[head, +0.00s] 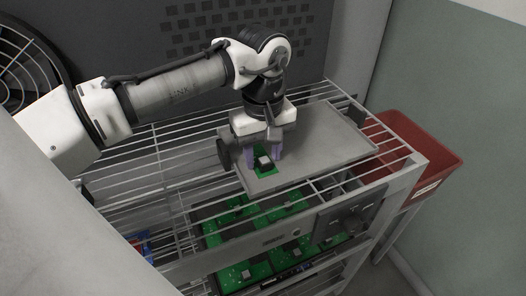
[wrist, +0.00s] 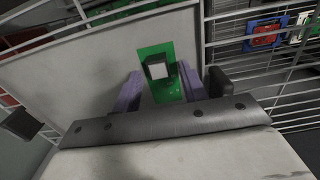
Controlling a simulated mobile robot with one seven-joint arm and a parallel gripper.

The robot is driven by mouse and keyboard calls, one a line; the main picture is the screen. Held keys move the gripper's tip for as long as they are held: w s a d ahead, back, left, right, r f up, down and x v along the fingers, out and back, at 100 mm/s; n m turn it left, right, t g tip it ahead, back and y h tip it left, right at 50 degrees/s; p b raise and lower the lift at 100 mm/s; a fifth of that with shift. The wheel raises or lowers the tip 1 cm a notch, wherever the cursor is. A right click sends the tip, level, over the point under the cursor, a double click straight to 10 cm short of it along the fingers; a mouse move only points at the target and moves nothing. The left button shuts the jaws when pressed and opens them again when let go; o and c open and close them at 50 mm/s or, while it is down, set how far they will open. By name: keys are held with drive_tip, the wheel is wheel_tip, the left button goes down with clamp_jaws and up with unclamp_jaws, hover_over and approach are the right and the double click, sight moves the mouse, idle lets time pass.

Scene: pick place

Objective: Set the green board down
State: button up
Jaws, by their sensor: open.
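The green board (head: 267,170) carries a pale grey block-like part and lies on the grey tray (head: 325,137) on top of the wire rack, near the tray's left front end. In the wrist view the board (wrist: 158,53) sits between the two purple fingers. My gripper (head: 263,157) points down over the board. Its fingers (wrist: 154,88) stand apart, one on each side, with a narrow gap visible beside the board. The near end of the board is partly hidden by my gripper's body in the wrist view.
The wire rack (head: 160,172) surrounds the tray. Several green boards (head: 285,210) lie on a lower shelf under it. A red bin (head: 425,150) stands at the right. The tray's right part is bare. A fan is at the upper left.

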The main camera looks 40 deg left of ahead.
sight(263, 157)
wheel_tip(263, 157, up, 12)
idle(0.4)
